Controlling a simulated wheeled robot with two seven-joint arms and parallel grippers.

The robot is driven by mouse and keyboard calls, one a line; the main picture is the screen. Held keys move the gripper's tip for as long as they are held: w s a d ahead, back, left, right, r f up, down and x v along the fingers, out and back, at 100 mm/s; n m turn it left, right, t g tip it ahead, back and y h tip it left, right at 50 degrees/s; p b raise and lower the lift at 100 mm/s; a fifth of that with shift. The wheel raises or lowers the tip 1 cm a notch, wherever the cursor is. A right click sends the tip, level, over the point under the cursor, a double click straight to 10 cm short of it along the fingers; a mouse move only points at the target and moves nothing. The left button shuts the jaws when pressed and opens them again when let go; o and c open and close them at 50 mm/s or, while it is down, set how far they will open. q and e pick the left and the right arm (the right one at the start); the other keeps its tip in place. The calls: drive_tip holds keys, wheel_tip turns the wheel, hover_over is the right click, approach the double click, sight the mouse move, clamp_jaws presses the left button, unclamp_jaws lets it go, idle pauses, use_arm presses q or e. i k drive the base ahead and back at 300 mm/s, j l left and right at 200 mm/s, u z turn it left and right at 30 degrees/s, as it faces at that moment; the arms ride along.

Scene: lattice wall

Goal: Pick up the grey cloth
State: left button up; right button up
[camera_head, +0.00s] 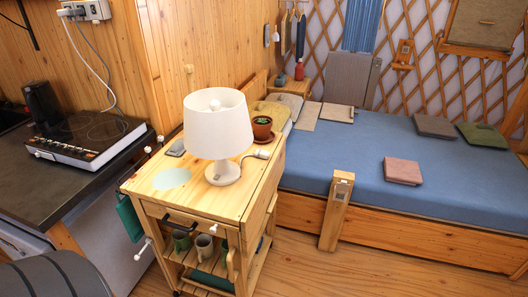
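Several flat folded cloths lie on the blue bed (340,155), and I cannot tell for sure which is the grey cloth. The greyest of them is a brownish-grey folded cloth (435,126) at the right of the bed, beside a green one (482,135). A pinkish cloth (402,171) lies nearer the front edge. A small flat grey item (176,147) also lies on the wooden cart at its back left; its material is unclear. Neither of my grippers is in view.
A wooden post (336,212) stands at the bed's front. A counter with a hob (88,137) is at the left. Floor shows at the lower right.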

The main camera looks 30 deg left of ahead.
sight(177, 150)
drive_tip(key=u, duration=1.65)
